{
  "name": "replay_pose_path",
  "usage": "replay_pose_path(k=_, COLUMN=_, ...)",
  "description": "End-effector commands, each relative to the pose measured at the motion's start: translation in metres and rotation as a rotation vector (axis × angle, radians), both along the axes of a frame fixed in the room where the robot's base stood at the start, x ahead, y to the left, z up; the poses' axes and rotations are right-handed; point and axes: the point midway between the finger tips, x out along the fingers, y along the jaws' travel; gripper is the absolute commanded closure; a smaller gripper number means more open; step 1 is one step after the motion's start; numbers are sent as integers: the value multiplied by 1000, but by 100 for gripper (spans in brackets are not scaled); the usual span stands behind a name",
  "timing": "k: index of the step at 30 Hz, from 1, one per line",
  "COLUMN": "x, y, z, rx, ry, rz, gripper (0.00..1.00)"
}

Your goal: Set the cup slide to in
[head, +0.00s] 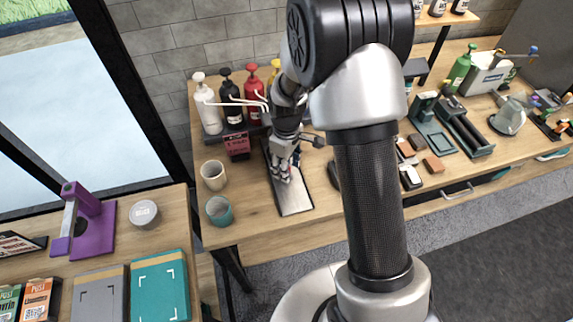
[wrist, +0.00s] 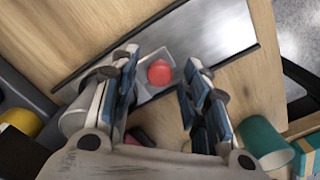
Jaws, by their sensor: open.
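The cup slide shows as a long grey metal track (head: 295,200) lying flat on the wooden workbench; it also shows in the wrist view (wrist: 222,35). A pale square carriage with a round red knob (wrist: 160,72) sits on the track. My gripper (head: 284,172) is over the track, pointing down. In the wrist view my gripper (wrist: 163,62) is open, with a finger on each side of the red knob. Gaps show between knob and fingers, and I cannot see any contact. In the head view my gripper largely hides the carriage.
A beige cup (head: 214,175) and a teal cup (head: 219,209) stand left of the track. Pump bottles, including a white one (head: 206,104), stand behind. A dark red box (head: 237,146) is near the track's far end. Brushes and blocks (head: 409,178) lie to the right.

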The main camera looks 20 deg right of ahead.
Motion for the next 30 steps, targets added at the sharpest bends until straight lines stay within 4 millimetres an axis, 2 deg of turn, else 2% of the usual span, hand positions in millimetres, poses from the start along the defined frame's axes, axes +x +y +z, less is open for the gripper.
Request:
replay_pose_path(k=7, x=0, y=0, z=2, rx=0, ry=0, rz=0, gripper=57)
replay_pose_path(k=11, x=1, y=0, z=14, rx=0, ry=-3, rz=0, gripper=57)
replay_pose_path(k=24, x=1, y=0, z=101, rx=0, ry=-4, rz=0, gripper=57)
replay_pose_path(k=30, x=0, y=0, z=118, rx=0, ry=-1, rz=0, gripper=57)
